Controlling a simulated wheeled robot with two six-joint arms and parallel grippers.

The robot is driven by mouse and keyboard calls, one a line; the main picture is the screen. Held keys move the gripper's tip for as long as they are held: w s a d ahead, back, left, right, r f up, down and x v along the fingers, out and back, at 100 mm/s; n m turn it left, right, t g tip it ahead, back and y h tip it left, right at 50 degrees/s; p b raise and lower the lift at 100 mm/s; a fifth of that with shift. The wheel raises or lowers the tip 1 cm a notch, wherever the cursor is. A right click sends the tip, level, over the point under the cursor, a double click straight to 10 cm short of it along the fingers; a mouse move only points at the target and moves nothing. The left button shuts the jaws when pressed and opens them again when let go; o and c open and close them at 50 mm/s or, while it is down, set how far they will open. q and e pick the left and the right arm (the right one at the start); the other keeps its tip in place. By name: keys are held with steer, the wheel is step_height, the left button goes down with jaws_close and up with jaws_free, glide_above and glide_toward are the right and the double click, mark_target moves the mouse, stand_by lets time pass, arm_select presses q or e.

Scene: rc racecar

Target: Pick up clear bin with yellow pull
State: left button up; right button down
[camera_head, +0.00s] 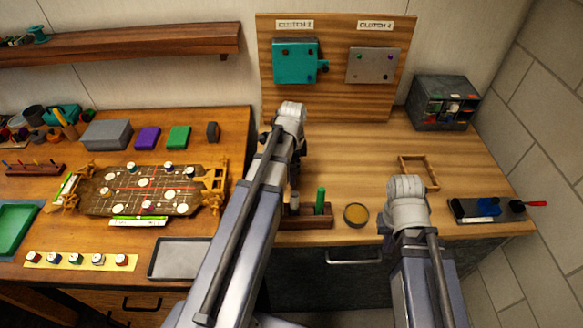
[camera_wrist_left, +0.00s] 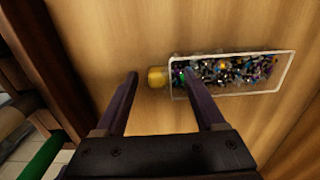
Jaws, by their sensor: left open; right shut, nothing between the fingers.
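The clear bin (camera_wrist_left: 231,72) with a yellow pull (camera_wrist_left: 157,77) shows in the left wrist view, on a wooden surface. It is a long see-through box filled with small multicoloured parts, and the pull is at its left end. My left gripper (camera_wrist_left: 160,75) is open, with the yellow pull appearing between its fingertips. The right finger overlaps the bin's left end in the picture; I cannot tell whether it touches. I cannot make out the bin in the head view. My right gripper is not visible in either view.
A tool rack (camera_head: 305,217), a round tin (camera_head: 356,215) and a small wooden tray (camera_head: 432,174) are on the right bench. A small-parts cabinet (camera_head: 443,103) stands at its back right. A circuit-like chassis plate (camera_head: 150,192) lies on the left bench.

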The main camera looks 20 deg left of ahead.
arm_select(q)
steer(key=shift+f, duration=0.2)
jaws_close()
stand_by(0.5)
